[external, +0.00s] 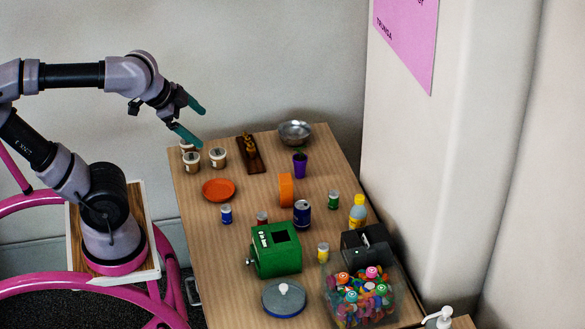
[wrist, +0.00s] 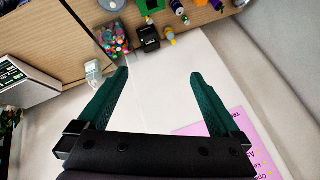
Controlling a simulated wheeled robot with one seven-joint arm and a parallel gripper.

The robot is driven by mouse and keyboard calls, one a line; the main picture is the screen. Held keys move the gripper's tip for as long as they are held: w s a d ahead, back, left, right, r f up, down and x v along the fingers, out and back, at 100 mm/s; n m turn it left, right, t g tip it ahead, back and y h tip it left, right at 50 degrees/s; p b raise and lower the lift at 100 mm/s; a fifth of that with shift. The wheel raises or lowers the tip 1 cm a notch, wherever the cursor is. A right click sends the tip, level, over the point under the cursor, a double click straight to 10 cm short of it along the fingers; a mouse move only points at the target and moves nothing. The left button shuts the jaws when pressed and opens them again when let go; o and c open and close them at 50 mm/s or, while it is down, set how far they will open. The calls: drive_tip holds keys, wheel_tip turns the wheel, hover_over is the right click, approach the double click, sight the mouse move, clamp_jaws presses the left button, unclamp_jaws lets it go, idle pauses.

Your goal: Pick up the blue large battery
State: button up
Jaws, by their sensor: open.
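A small blue cylinder with a pale top (external: 226,214), which looks like the blue large battery, stands upright on the wooden table (external: 207,263) near its left edge, just below an orange plate. My gripper (external: 203,129) is open and empty, in the air above the table's far left end, well apart from the battery. In the wrist view, my gripper (wrist: 160,73) shows two spread teal fingers with nothing between them. I cannot make out the battery surely in the wrist view.
Several cups, a metal bowl (external: 295,132) and a clear bin (external: 345,316) are also on the table. A wall borders its right side.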

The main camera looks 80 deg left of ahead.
sight(226, 211)
drive_tip(key=c, duration=0.4)
